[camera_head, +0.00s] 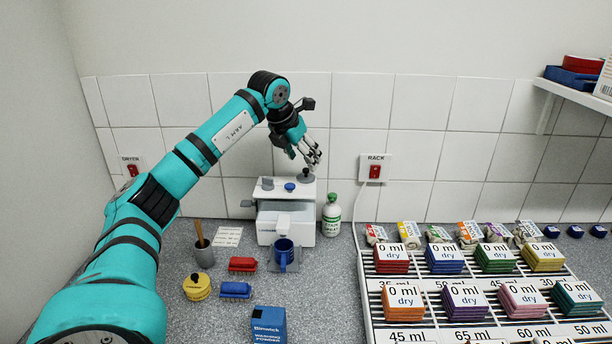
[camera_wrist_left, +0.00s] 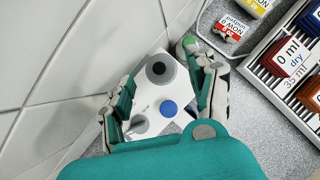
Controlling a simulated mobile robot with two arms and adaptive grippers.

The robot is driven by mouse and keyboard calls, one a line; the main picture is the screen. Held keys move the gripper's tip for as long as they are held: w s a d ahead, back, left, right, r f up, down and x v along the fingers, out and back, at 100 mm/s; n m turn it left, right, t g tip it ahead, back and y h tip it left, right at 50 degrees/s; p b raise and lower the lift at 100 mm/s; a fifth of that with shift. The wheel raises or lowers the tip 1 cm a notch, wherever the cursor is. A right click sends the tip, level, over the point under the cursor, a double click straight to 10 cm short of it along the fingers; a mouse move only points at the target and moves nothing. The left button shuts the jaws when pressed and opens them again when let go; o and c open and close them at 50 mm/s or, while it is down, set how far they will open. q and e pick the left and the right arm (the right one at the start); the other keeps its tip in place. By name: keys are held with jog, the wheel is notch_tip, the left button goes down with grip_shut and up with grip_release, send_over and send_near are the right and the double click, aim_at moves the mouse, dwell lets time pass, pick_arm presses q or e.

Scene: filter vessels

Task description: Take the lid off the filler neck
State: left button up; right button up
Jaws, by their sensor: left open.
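A white machine (camera_head: 302,228) stands on the counter against the tiled wall. On its top right is a dark round lid (camera_head: 305,175) with a knob, which also shows in the left wrist view as a grey disc with a darker centre (camera_wrist_left: 160,69). A blue button (camera_head: 290,187) and a grey part (camera_head: 267,184) are beside it on the top. My left gripper (camera_head: 313,160) is open just above the lid, pointing down. In the left wrist view its fingers (camera_wrist_left: 166,74) are spread on either side of the lid, apart from it. My right gripper is not in view.
A blue mug (camera_head: 284,250) stands at the machine's front. A white-and-green bottle (camera_head: 331,216) stands close to its right. A rack (camera_head: 365,290) with colored stacks fills the right side. Brushes, a yellow tin (camera_head: 197,288) and a grey cup (camera_head: 203,254) are at left.

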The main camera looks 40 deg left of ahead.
aim_at(306, 169)
pick_arm(q)
jog(key=shift+w+a+f+p, duration=0.1)
jog(key=shift+w+f+p, duration=0.15)
jog(key=shift+f, duration=0.4)
jog(key=p+x, duration=0.1)
jog(key=x, duration=0.2)
jog(key=shift+a+f, duration=0.1)
jog(key=shift+f, duration=0.2)
jog(key=shift+w+f, duration=0.1)
jog(key=shift+f, duration=0.2)
jog(key=shift+c, duration=0.4)
jog(key=c, duration=0.6)
jog(key=shift+o, duration=0.2)
jog(key=shift+r, duration=0.1)
